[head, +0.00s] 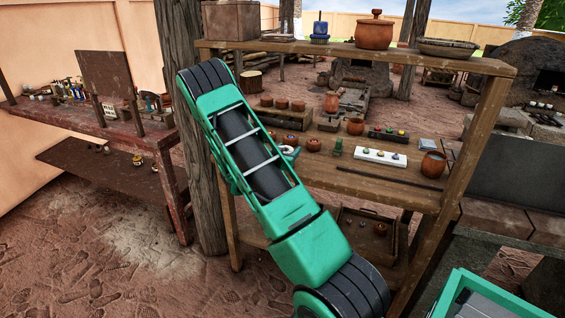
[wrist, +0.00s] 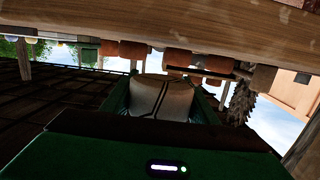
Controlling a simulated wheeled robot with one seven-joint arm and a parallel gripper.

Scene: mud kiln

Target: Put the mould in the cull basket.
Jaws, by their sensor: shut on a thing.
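My gripper (wrist: 163,86) is shut on a pale, rounded block with dark lines across it, which I take to be the mould (wrist: 158,98). The block sits between the two green fingers in the wrist view, which looks upside down. In the head view my green arm hides most of the gripper. A small white and red bit shows at the arm's right edge, too small to tell. No cull basket can be named for certain; a shallow, dark, woven-looking dish (head: 447,48) stands on the top shelf at the right.
The wooden rack's middle shelf (head: 390,190) holds pots, a white strip (head: 381,157) and a dark rod. A lidded pot (head: 374,32) stands on the top shelf. A tray (head: 366,240) is below. A post (head: 203,210) and a side bench (head: 110,122) stand left.

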